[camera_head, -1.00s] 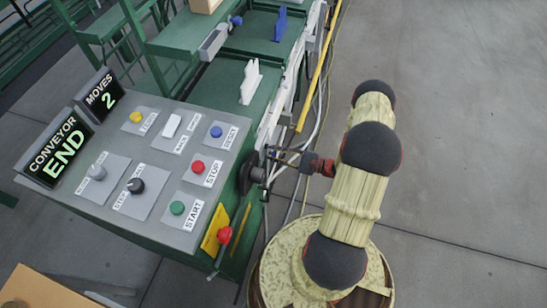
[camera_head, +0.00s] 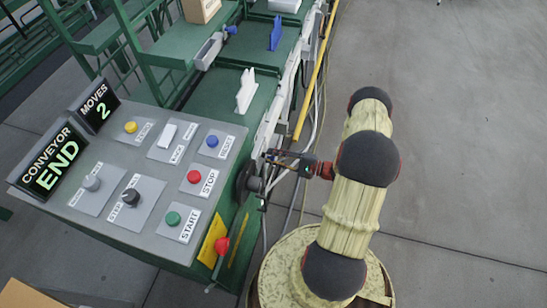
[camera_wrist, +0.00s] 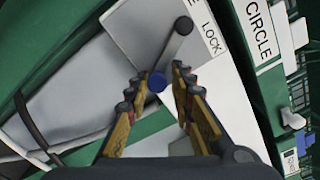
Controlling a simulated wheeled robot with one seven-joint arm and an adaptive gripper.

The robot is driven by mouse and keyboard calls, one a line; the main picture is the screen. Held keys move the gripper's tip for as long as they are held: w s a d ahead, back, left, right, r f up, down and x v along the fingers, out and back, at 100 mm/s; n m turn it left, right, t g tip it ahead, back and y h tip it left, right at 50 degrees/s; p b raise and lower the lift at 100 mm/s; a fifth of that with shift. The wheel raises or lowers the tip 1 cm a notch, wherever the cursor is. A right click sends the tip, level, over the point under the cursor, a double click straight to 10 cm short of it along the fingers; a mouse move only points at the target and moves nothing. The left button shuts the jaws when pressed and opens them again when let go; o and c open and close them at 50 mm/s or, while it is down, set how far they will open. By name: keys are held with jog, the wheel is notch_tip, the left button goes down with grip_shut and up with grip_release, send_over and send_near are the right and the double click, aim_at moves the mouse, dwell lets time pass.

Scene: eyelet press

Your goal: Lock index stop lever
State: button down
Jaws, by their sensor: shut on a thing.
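The index stop lever (camera_wrist: 172,52) is a grey arm with a dark round pivot at its upper end and a blue knob (camera_wrist: 157,83) at its lower left end, in the wrist view. A LOCK label (camera_wrist: 209,38) lies right of the pivot; another label above is cut off. My gripper (camera_wrist: 156,84) is shut on the lever's blue knob, with a finger on each side. In the head view my gripper (camera_head: 270,157) reaches left to the machine's side, near a black round wheel (camera_head: 247,182). The lever cannot be made out there.
The control panel (camera_head: 120,220) with several buttons stands left of my arm; its displays read CONVEYOR END and MOVES 2. A red knob (camera_head: 221,245) sticks out below it. A yellow pipe (camera_head: 312,85) and cables run along the machine. The floor at right is clear.

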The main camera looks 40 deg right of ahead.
jog(key=shift+s+a+f, duration=0.2)
jog(key=shift+a, duration=0.1)
jog(key=c, duration=1.9)
grip_release()
jog(key=shift+o, duration=1.1)
jog(key=shift+d+r, duration=0.1)
jog(key=shift+d, duration=0.05)
jog(key=shift+w, duration=0.1)
jog(key=shift+d, duration=0.15)
jog(key=v, duration=1.2)
jog(key=shift+c, duration=0.4)
